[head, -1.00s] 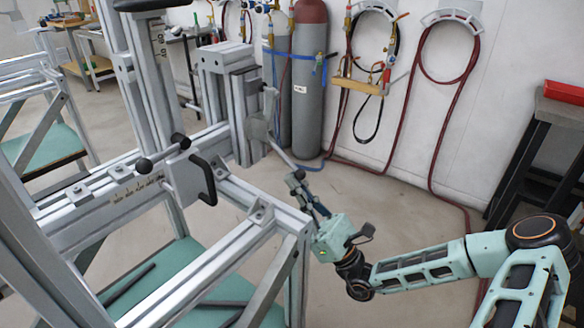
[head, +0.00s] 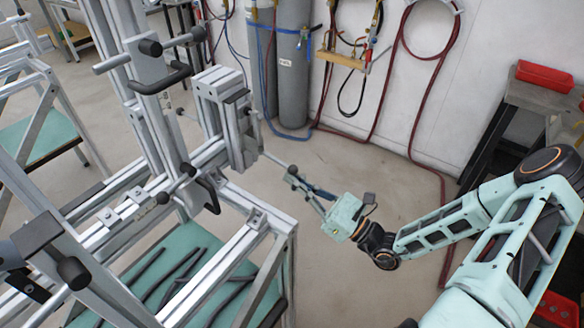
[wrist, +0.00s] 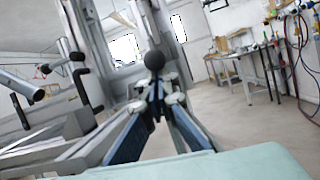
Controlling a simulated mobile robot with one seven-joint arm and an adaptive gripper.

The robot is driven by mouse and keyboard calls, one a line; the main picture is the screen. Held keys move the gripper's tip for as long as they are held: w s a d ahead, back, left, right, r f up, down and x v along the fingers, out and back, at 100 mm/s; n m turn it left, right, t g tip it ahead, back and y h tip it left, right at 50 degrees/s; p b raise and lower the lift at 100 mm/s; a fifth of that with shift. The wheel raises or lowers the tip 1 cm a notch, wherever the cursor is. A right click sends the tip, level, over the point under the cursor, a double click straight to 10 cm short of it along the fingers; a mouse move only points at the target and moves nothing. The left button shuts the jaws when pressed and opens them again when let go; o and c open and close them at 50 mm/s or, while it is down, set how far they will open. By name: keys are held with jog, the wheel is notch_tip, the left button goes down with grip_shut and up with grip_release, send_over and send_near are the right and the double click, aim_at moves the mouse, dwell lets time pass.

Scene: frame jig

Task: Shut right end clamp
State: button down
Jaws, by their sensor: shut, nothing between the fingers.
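The right end clamp (head: 240,125) is on the upright aluminium block at the right end of the jig's rail. A thin pale rod (head: 275,160), seemingly its lever, points out right towards my gripper (head: 290,174). My fingers are shut and empty, at or very near the rod's outer end; I cannot tell whether they touch. In the wrist view a black ball knob (wrist: 155,60) stands just beyond my closed fingertips (wrist: 156,93) and overlaps them. The clamp's jaw is hidden, so I cannot tell how far it is closed.
Other clamps with black handles (head: 208,194) sit along the frame to the left. Black bars lie on the green shelf (head: 205,240) below. Gas cylinders (head: 295,80) and hoses stand by the back wall.

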jog(key=shift+s+d+r+g+h+p, duration=0.1)
jog(key=shift+r+g+h+p, duration=0.25)
jog(key=shift+r+p, duration=0.55)
jog(key=shift+f+h+p, duration=0.15)
jog(key=shift+h+p, duration=0.1)
jog(key=shift+p, duration=0.4)
jog(key=shift+d, duration=0.1)
jog(key=v, duration=1.2)
jog(key=shift+f, duration=0.1)
